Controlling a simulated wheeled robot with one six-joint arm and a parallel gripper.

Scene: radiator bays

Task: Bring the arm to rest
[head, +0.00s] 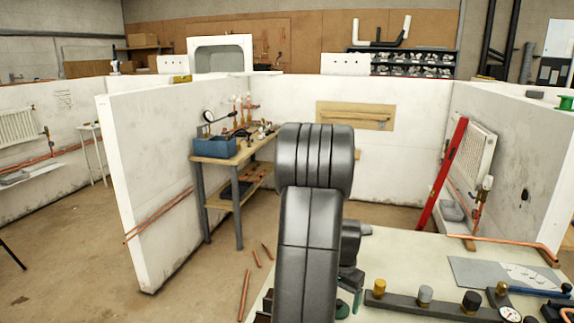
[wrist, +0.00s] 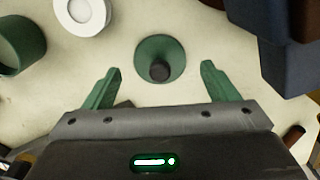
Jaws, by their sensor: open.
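My gripper (wrist: 161,70) shows in the wrist view with its two green fingers wide apart. Nothing is held between them. A green cone-shaped piece (wrist: 150,48) with a dark round end lies on the pale bench top (wrist: 185,20), beyond and between the fingertips; I cannot tell the height gap. In the head view my dark arm stands up in the middle of the picture and hides part of the bench behind it. The gripper is low beside the arm there, mostly hidden, with bits of green showing.
In the wrist view, a green cup (wrist: 22,48) and a white ring (wrist: 70,18) lie at upper left, and a dark blue object (wrist: 285,45) is at upper right. In the head view, a bar with several knobs (head: 425,304), a gauge (head: 509,314) and a metal sheet (head: 480,272) lie on the bench's right.

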